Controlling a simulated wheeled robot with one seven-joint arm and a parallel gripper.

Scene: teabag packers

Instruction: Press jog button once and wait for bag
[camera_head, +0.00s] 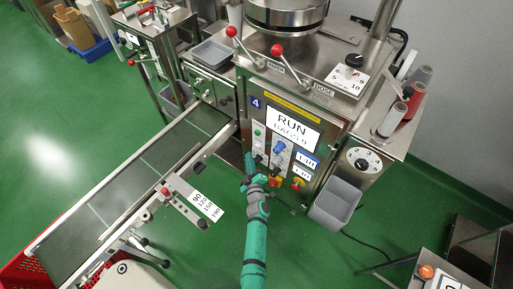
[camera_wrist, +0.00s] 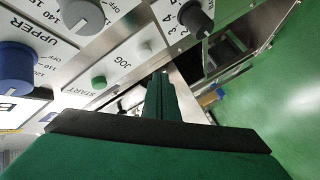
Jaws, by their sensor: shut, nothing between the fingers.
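The jog button is a small pale button (camera_wrist: 146,47) beside the JOG label (camera_wrist: 121,62) in the wrist view, on the white control panel. A green START button (camera_wrist: 98,82) sits next to it. My gripper (camera_wrist: 160,80) is shut and empty, its tips close to the panel's edge near the jog button. I cannot tell whether they touch. In the head view my gripper (camera_head: 249,160) is in front of the left part of the panel. I see no bag on the conveyor (camera_head: 140,172).
A large blue knob (camera_wrist: 15,66), a grey knob (camera_wrist: 82,14) and a black knob (camera_wrist: 196,18) stick out around the buttons. A grey bin (camera_head: 336,204) hangs at the machine's lower right. A red crate (camera_head: 22,272) stands under the conveyor's near end. Green floor is open in front.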

